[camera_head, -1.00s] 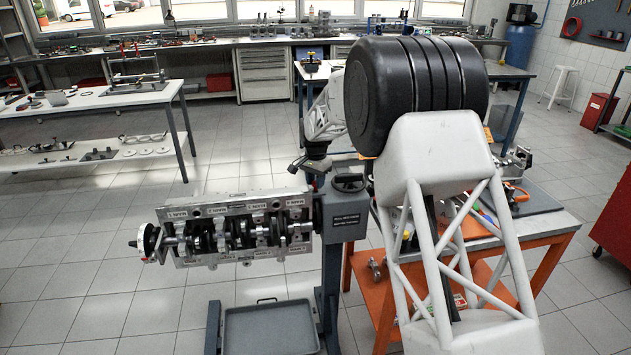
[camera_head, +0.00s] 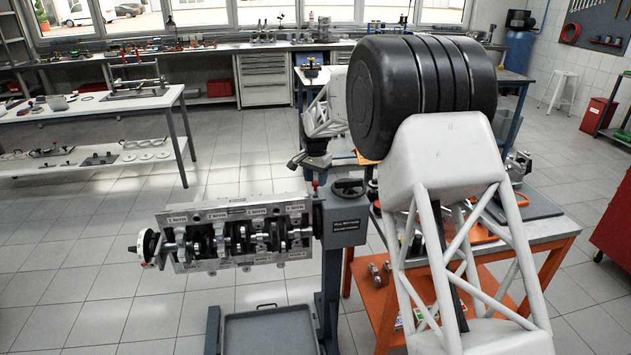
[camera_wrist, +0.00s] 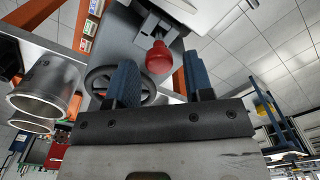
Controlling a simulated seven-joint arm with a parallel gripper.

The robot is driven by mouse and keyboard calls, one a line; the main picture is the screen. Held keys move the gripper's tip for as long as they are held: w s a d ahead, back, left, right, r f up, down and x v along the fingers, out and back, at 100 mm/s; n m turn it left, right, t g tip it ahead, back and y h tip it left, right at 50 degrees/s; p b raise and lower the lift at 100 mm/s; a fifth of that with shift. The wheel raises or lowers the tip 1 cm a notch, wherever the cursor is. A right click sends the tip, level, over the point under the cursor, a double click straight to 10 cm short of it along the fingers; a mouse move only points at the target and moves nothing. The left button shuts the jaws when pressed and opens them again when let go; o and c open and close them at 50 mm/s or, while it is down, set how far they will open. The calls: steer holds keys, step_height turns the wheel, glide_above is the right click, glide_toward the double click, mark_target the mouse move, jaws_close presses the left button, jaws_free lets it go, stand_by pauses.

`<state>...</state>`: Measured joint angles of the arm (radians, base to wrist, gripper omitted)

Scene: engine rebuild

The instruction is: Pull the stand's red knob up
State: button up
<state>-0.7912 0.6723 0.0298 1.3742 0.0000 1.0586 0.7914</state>
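The engine stand (camera_head: 342,218) is a grey post and box with a dark handwheel (camera_head: 349,187) on top. Its small red knob (camera_head: 315,184) shows at the box's upper left edge in the head view. In the wrist view the rounded red knob (camera_wrist: 159,57) appears between the two blue fingers, with the handwheel (camera_wrist: 98,82) partly behind the left finger. My gripper (camera_wrist: 160,70) is open and empty, with no finger seen touching the knob. In the head view my gripper (camera_head: 305,163) is just above the knob, its fingers hard to make out.
An engine block (camera_head: 240,235) with an exposed crankshaft is mounted at the stand's left. A grey drip tray (camera_head: 270,330) lies below. An orange workbench (camera_head: 545,240) with parts stands at the right. Metal cylinders (camera_wrist: 45,90) show at the wrist view's left.

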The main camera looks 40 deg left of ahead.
mark_target(316, 182)
steer(key=shift+o, duration=0.4)
steer(key=shift+f, duration=0.25)
steer(key=shift+r, duration=0.15)
steer(key=shift+r, duration=3.75)
